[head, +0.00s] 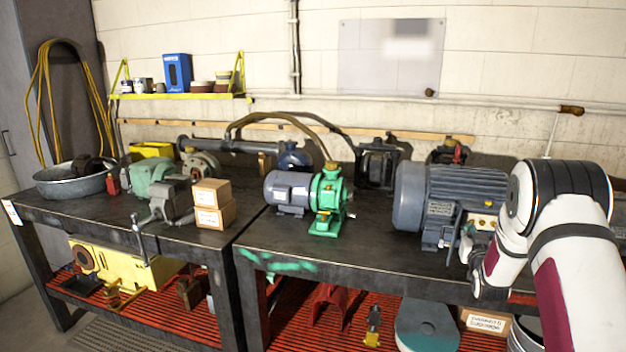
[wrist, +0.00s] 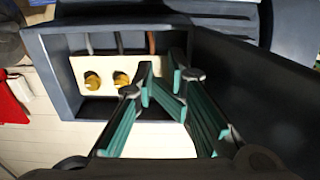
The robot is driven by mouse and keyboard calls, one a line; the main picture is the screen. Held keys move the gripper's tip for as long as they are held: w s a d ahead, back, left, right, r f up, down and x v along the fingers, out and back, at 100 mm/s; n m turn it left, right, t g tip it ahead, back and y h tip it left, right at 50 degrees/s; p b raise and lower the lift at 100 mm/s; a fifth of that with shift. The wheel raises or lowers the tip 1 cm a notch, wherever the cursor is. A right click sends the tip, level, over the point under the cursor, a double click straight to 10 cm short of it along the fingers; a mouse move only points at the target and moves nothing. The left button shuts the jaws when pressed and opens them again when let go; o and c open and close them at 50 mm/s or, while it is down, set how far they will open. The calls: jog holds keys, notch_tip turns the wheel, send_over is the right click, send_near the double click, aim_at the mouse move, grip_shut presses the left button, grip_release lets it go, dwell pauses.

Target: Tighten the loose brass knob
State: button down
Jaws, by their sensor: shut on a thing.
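The large blue-grey motor (head: 450,190) stands on the right of the bench. In the wrist view its open terminal box (wrist: 40,45) holds a cream plate (wrist: 78,66) with a row of brass knobs. A left brass knob (wrist: 92,80) and a middle brass knob (wrist: 121,79) show clear of my fingers. My gripper (wrist: 163,78) reaches into the right part of the box, its green-sided fingers closed in around the third knob's place, below the reddish wire. The fingers hide the knob they hold. I cannot tell from the knobs in sight which is loose.
The box's dark right wall or lid (wrist: 250,75) is close beside my fingers. A green pump (head: 328,200) with a small grey motor (head: 288,190) stands left on the bench. Cardboard boxes (head: 212,205) and a vise (head: 165,200) are farther left. The front bench top between is clear.

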jog(key=shift+w+a, duration=0.1)
jog(key=shift+a, duration=0.25)
jog(key=p+v, duration=0.3)
jog(key=v, duration=0.3)
jog(key=shift+f+p, duration=0.3)
